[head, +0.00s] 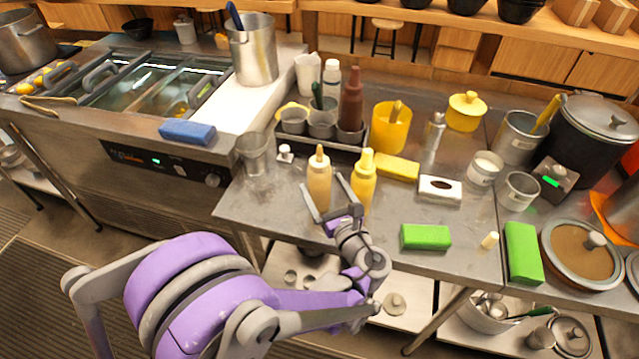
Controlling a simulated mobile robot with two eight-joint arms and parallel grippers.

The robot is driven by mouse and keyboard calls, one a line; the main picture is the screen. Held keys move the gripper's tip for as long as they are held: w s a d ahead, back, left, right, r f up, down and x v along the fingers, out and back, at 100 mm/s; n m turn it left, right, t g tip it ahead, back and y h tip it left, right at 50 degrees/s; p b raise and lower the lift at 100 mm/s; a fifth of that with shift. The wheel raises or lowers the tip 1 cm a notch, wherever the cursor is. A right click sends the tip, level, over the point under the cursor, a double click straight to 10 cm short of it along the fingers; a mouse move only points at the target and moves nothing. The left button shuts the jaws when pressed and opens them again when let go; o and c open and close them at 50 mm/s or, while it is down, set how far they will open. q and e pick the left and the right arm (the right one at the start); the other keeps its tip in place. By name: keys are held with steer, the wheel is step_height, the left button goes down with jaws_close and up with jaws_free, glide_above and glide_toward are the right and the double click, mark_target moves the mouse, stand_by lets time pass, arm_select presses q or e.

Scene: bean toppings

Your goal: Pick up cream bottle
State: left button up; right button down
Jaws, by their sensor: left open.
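The cream bottle (319,183), a pale tan squeeze bottle with a brownish tip, stands upright near the front edge of the steel counter (275,203). My left gripper (322,184) is open at the bottle from the front. One finger shows on the bottle's left side, and the other is on its right, between it and the yellow bottle (364,180). I cannot tell whether either finger touches the cream bottle. The fingers and the gripper's body hide part of its lower end. My right gripper is not in view.
The yellow bottle stands close to the right finger. Behind are a dark rack with cups and a brown bottle (351,103). A clear glass (253,154) stands to the left. A green sponge (426,237) and a white tissue box (440,189) lie to the right.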

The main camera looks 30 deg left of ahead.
arm_select(q)
steer(key=x, duration=0.5)
steer(key=shift+w+a, duration=0.1)
steer(key=c, duration=0.9)
